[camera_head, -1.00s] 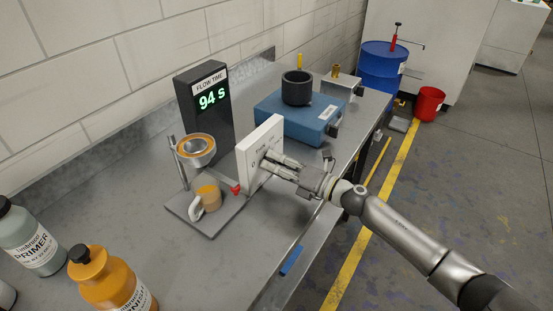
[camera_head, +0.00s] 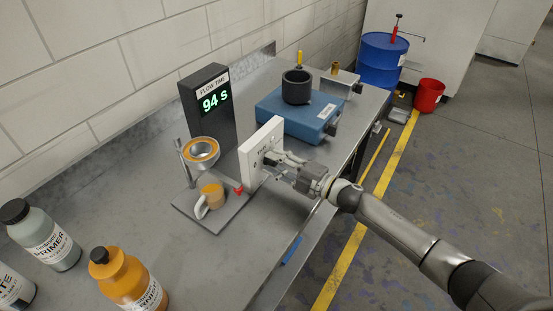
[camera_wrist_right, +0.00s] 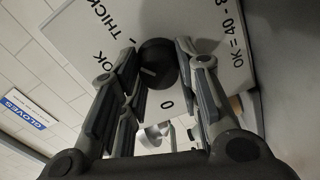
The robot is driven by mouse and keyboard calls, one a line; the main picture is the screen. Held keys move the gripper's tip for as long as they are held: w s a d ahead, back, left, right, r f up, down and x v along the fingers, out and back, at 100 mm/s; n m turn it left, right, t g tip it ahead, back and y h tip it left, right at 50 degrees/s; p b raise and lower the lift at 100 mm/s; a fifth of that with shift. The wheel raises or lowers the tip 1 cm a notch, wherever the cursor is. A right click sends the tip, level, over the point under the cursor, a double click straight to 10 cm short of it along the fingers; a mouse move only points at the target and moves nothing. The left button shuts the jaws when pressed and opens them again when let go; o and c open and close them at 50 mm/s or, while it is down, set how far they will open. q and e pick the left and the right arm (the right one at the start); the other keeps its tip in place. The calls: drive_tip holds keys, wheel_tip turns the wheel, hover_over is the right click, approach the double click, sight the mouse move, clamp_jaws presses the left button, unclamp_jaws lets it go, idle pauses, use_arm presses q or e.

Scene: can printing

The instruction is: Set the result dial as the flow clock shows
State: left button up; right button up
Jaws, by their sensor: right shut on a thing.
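The flow clock (camera_head: 205,105) is a dark upright box that reads 94 s in green digits under FLOW TIME. The result dial is a white upright panel (camera_head: 256,152) in front of it, seen nearly edge-on from the head. In the right wrist view its face (camera_wrist_right: 215,30) shows OK, THICK, 0 and a partly cut-off OK = 40 - 8. My right gripper (camera_head: 272,162) is at the panel face, shut on the round black knob (camera_wrist_right: 157,62). A small pale mark shows on the knob; the fingers hide part of the face. My left gripper is not in view.
A flow cup (camera_head: 201,152) on a stand is left of the panel, with a mug (camera_head: 211,196) below and a red part (camera_head: 238,190) beside it. A blue box (camera_head: 296,117) stands behind. Primer (camera_head: 45,236) and orange (camera_head: 124,279) bottles are at front left.

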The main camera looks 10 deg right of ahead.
drive_tip(key=shift+m+p, duration=0.45)
drive_tip(key=shift+m, duration=0.75)
drive_tip(key=o, duration=1)
drive_tip(key=shift+d, duration=0.1)
drive_tip(key=v, duration=1.2)
